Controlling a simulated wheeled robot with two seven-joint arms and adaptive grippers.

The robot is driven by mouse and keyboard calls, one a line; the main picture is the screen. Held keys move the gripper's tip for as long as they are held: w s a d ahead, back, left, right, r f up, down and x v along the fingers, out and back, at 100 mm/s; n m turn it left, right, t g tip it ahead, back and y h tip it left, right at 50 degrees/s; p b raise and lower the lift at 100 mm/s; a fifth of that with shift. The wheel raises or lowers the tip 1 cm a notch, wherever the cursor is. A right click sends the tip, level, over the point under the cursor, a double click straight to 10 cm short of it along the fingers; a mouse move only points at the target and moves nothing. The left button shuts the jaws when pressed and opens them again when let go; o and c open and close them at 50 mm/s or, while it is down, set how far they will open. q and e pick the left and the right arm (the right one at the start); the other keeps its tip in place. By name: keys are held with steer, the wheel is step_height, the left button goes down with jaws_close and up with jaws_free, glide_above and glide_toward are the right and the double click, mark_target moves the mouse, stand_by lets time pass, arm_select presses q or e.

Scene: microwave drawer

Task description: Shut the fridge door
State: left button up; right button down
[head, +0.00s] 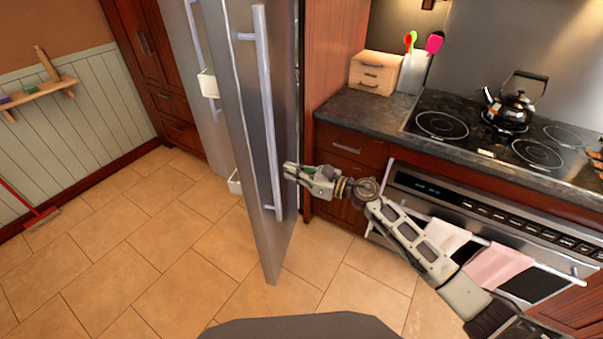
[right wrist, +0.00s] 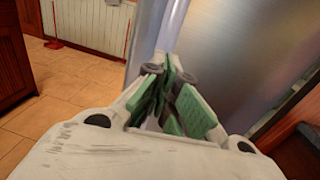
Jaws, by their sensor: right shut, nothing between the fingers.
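The fridge door (head: 248,110) is a tall steel panel standing open in the head view, with a long vertical bar handle (head: 268,110) on its face. My right gripper (head: 287,170) is shut and empty, its tips close to the right side of the lower handle. I cannot tell whether they touch the handle or the door. In the right wrist view the green-padded fingers (right wrist: 172,92) are together in front of the steel surface (right wrist: 225,55). My left gripper is not in view.
The counter (head: 362,110), the stove with a black kettle (head: 516,105), and the oven with towels (head: 498,267) stand to the right. Open tiled floor (head: 130,250) lies to the left. A red-handled broom (head: 38,215) leans there.

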steer(key=shift+x, duration=1.25)
steer(key=shift+a+p, duration=0.15)
steer(key=shift+p, duration=0.15)
